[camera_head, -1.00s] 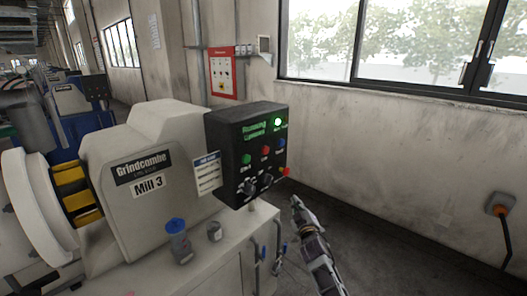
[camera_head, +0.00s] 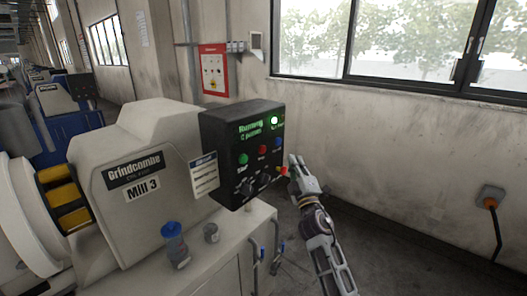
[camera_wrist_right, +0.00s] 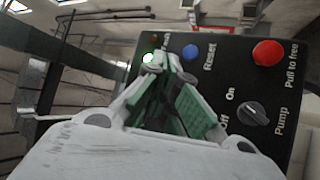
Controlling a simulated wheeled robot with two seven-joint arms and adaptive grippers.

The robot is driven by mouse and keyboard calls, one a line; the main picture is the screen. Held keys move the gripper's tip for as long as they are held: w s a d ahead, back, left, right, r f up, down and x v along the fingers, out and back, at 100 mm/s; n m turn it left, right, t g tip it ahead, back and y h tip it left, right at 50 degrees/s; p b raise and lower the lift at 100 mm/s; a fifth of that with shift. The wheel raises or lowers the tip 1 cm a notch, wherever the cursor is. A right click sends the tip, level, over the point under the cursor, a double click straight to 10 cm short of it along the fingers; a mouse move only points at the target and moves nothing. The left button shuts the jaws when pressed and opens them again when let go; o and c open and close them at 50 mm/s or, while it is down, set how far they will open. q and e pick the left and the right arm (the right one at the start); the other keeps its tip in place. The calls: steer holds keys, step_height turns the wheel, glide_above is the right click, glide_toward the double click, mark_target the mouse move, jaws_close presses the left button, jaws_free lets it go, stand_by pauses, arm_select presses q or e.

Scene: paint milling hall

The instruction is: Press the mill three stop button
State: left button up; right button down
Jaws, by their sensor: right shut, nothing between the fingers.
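The black control box (camera_head: 241,130) of Mill 3 (camera_head: 142,188) faces right, with a lit green display reading "Running". A small red button (camera_head: 262,149) sits between a green button (camera_head: 243,159) and a blue button (camera_head: 278,141). The blue Reset button (camera_wrist_right: 190,52) shows in the wrist view; the small red button cannot be made out there. My right gripper (camera_head: 294,160) is shut and empty, just right of the box; whether it touches is unclear. In the wrist view its fingertips (camera_wrist_right: 165,62) are left of Reset. My left gripper is out of view.
A larger red knob (camera_head: 283,170) at the box's lower right is marked "Pull to free" in the wrist view (camera_wrist_right: 268,52). The pump switch (camera_wrist_right: 253,113) is below it.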

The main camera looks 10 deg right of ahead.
mark_target(263, 150)
steer(key=shift+w+a, duration=0.15)
stand_by(0.3)
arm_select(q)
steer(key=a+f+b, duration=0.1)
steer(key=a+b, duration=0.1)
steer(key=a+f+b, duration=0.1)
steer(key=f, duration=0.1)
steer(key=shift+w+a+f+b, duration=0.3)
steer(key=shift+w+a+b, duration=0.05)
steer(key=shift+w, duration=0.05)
arm_select(e)
steer(key=w+a, duration=0.5)
steer(key=w, duration=0.1)
steer(key=shift+w+a, duration=0.15)
steer(key=shift+w, duration=0.2)
arm_select(q)
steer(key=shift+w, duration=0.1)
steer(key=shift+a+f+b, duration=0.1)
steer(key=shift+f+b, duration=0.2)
steer(key=shift+b, duration=0.05)
arm_select(e)
steer(key=shift+w+a, duration=0.25)
steer(key=shift+w, duration=0.1)
stand_by(0.6)
